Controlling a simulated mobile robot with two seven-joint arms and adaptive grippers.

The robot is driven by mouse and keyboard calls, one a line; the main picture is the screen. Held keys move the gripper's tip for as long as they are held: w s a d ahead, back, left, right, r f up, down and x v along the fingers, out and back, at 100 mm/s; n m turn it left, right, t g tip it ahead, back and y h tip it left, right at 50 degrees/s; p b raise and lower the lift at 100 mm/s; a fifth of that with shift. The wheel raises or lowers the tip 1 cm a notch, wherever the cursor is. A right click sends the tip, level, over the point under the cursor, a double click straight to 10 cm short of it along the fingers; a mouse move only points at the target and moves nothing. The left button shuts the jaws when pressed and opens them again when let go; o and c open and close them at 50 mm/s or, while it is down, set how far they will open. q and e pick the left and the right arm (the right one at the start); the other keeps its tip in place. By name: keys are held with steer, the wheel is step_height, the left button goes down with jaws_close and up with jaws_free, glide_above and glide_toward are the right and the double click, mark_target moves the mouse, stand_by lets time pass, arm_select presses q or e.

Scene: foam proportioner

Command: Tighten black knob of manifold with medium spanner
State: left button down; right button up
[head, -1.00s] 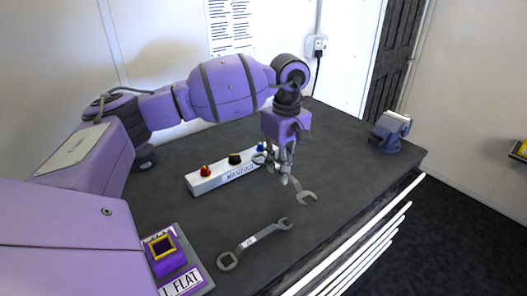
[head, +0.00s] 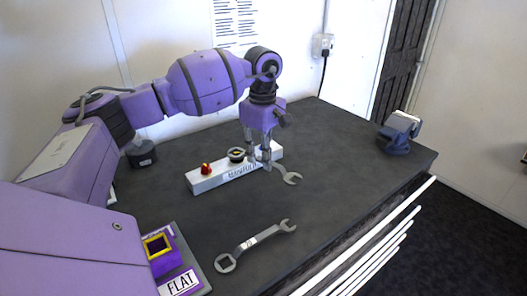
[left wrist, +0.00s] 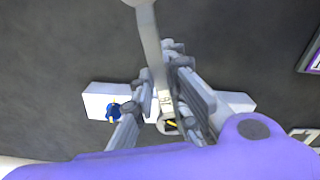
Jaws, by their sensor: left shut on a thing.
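The manifold (head: 207,182) is a white block on the dark bench with a red knob (head: 205,169) at its left end. Its black knob (head: 237,153) is in the middle. The blue knob, hidden behind my gripper in the head view, shows in the left wrist view (left wrist: 114,111). My left gripper (head: 259,163) is shut on a grey spanner (head: 290,177), just above the manifold. The spanner's ring end (left wrist: 168,126) appears around the black knob; I cannot tell how deeply it sits. Its open end points right, away from the manifold. My right gripper is not in view.
A second grey spanner (head: 257,244) lies on the bench (head: 330,215) in front. A purple holder with a yellow-rimmed opening (head: 158,246) is at the front left. A small vise (head: 398,135) stands at the right end.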

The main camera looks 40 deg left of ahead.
arm_select(q)
steer(key=shift+f, duration=0.6)
steer(key=shift+s+a+m, duration=0.2)
steer(key=shift+s+m, duration=1)
steer(key=shift+m, duration=0.2)
steer(key=s+m, duration=0.1)
steer(key=s+a+m, duration=0.1)
steer(key=m, duration=0.1)
steer(key=shift+s+r, duration=0.1)
steer(key=shift+s, duration=0.1)
steer(key=shift+s+a+m, duration=0.35)
steer(key=shift+s+m, duration=0.25)
steer(key=shift+m, duration=0.3)
steer(key=s+a+m, duration=0.1)
steer(key=m, duration=0.1)
steer(key=shift+s+a+m+p, duration=0.3)
steer(key=shift+s+a+m, duration=0.05)
steer(key=shift+s+m, duration=0.05)
steer(key=a+m, duration=0.1)
steer(key=s+a+m, duration=0.1)
steer(key=m, duration=0.1)
steer(key=shift+s+a+m+p, duration=0.2)
steer(key=shift+a+m+p, duration=0.1)
steer(key=shift+p, duration=0.05)
steer(key=shift+w+d+n+b, duration=0.3)
steer(key=shift+d+n+b, duration=0.2)
steer(key=shift+d+n, duration=0.2)
steer(key=shift+w+d, duration=0.1)
steer(key=shift+r+p, duration=0.65)
steer(key=shift+r, duration=2.25)
